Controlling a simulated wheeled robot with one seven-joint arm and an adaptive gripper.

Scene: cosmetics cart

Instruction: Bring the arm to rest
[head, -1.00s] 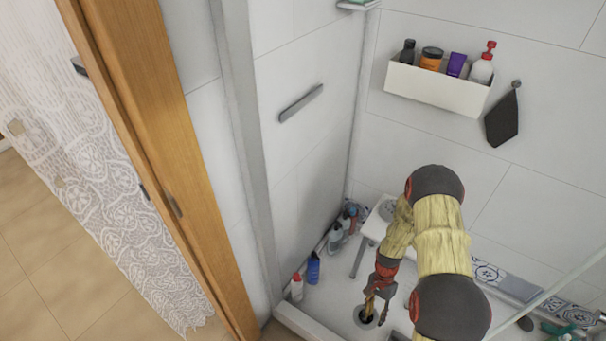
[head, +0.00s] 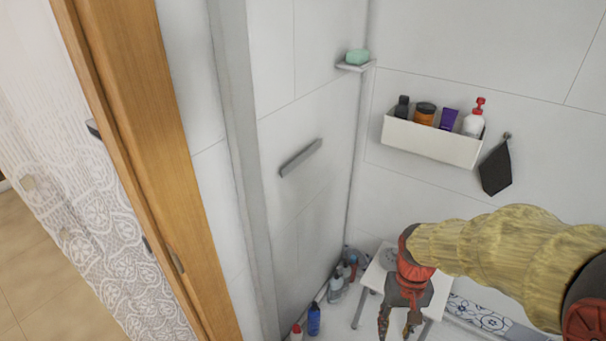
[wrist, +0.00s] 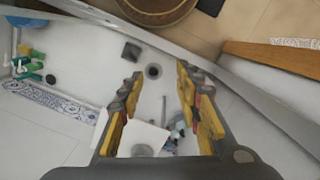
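My gripper (head: 398,322) hangs at the end of my arm at the lower right of the head view, fingers pointing down. It appears in front of a small white stool (head: 372,277) in the shower corner. In the wrist view my gripper (wrist: 160,76) has its two yellow fingers wide apart with nothing held between them. My arm reaches in from the right edge and hides part of the back wall and floor.
A white wall box (head: 430,142) holds several bottles and jars, with a dark cloth (head: 496,168) hanging beside it. A grey bar (head: 300,158) and a soap shelf (head: 356,66) are on the walls. Bottles (head: 314,319) stand on the floor. A wooden door frame (head: 140,150) is at left.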

